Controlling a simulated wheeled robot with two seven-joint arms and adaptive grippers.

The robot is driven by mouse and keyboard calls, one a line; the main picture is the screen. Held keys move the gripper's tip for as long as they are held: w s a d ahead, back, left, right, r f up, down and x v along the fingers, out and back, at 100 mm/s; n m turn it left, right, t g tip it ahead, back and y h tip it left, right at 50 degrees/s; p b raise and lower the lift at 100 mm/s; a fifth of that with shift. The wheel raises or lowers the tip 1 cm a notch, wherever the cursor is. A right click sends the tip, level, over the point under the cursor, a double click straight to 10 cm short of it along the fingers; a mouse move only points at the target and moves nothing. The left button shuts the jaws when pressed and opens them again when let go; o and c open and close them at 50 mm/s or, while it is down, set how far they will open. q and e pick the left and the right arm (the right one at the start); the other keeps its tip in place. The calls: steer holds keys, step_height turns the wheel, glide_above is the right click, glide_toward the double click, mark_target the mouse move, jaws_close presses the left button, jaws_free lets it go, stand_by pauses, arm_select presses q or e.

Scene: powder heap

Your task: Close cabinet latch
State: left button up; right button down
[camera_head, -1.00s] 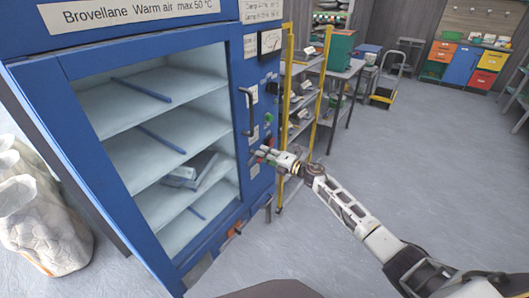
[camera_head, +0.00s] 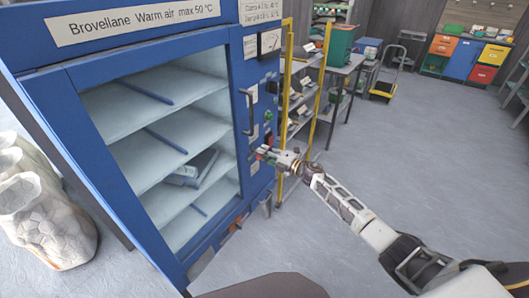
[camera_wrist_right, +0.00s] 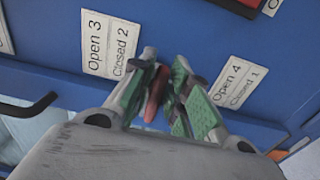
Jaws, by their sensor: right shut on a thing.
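The blue warm-air cabinet (camera_head: 259,190) stands at the left with its glass door, a dark vertical handle (camera_head: 249,112) and a control strip to its right. My right gripper (camera_head: 264,152) reaches the lower part of that strip. In the right wrist view, the green-padded fingers of my right gripper (camera_wrist_right: 161,88) are shut on a red latch lever (camera_wrist_right: 155,95). The lever stands tilted between labels reading "Open 3 / Closed 2" (camera_wrist_right: 109,44) and "Open 4 / Closed 1" (camera_wrist_right: 237,82). The fingers hide part of the latch. My left gripper is not in view.
Inside the cabinet, a grey box (camera_head: 192,168) lies on a shelf. White sacks (camera_head: 45,220) stand at the far left. A yellow-framed rack (camera_head: 287,95) stands just right of the cabinet. The floor to the right is mostly clear.

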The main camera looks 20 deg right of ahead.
steer(key=shift+d, duration=0.1)
stand_by(0.4)
steer(key=c, duration=1.5)
jaws_free()
steer(key=shift+s, duration=0.1)
steer(key=shift+v, duration=5.85)
